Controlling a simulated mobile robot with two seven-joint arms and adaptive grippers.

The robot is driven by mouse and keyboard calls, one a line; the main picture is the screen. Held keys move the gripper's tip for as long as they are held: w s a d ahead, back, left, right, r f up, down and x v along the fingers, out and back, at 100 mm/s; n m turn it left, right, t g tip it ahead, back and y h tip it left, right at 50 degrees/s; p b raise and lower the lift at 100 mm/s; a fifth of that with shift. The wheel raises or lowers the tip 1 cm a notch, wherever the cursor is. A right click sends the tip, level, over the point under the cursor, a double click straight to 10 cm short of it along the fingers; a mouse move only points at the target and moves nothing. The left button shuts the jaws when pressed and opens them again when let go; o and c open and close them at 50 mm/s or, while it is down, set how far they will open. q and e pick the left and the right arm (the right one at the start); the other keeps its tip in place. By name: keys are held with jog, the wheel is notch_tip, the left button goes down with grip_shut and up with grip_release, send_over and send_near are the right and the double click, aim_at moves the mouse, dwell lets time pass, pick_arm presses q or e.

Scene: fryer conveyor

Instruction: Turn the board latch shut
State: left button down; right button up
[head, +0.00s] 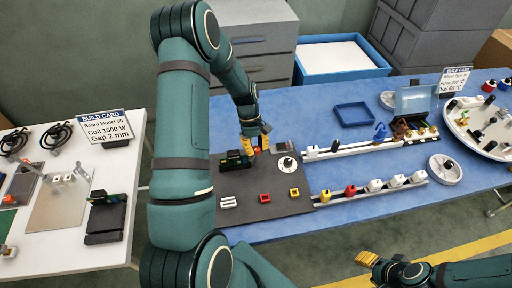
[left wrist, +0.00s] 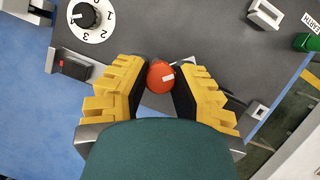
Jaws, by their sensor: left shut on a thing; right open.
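The board latch appears as a round orange-red knob (left wrist: 161,76) with a short white mark, in the left wrist view. My left gripper (left wrist: 160,82) has its yellow fingers on either side of the knob and is shut on it. In the head view my left gripper (head: 255,143) is over the back of the dark grey board (head: 240,205); I cannot make out the knob there. My right gripper (head: 385,264) is open and empty at the bottom, over the floor in front of the table.
A numbered white dial (left wrist: 92,18) and a red rocker switch (left wrist: 75,67) sit near the knob. Red and yellow square parts (head: 294,192) lie on the board's front. Rails with small parts (head: 375,188) run to the right on the blue table (head: 350,222). A white table (head: 60,250) stands left.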

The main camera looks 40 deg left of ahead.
pick_arm(q)
jog(key=m, duration=0.2)
jog(key=m+g, duration=0.1)
jog(key=m, duration=0.1)
jog(key=shift+d+f+m+g+y, duration=0.1)
jog(key=shift+d+m+g+y, duration=0.1)
jog(key=shift+m+g+y, duration=0.15)
jog(key=shift+s+m+g+y, duration=0.1)
jog(key=shift+m+g+y, duration=0.45)
jog(key=shift+m, duration=1.3)
jog(key=c, duration=0.7)
grip_release()
